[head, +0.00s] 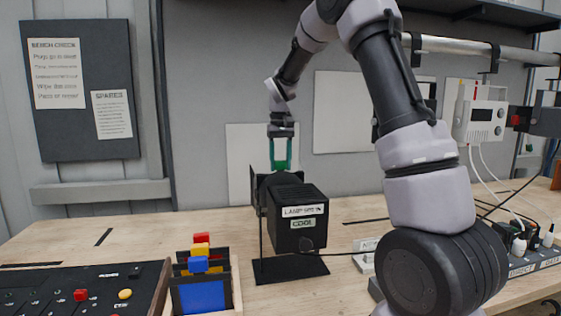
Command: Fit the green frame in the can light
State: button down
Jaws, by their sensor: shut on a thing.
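The can light (297,228) is a black boxy lamp on a stand with a flat black base, in the middle of the bench. My gripper (281,138) points down just above the lamp's front end, which faces away to the left. It is shut on the green frame (273,158), whose two upright sides show below the jaws. The frame's lower edge is hidden behind the lamp, so I cannot tell whether it sits in a slot or hangs above it.
A wooden rack (236,290) at front left holds frames with red, yellow and blue (202,297) tabs. A black control panel (75,292) lies left of it. A power strip (535,262) with plugs and cables is at right. A cable runs from the lamp toward the right. The back-left bench is mostly clear.

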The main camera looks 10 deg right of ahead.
jog(key=shift+f, duration=0.2)
dwell(0.3)
jog(key=shift+c, duration=1.3)
grip_release()
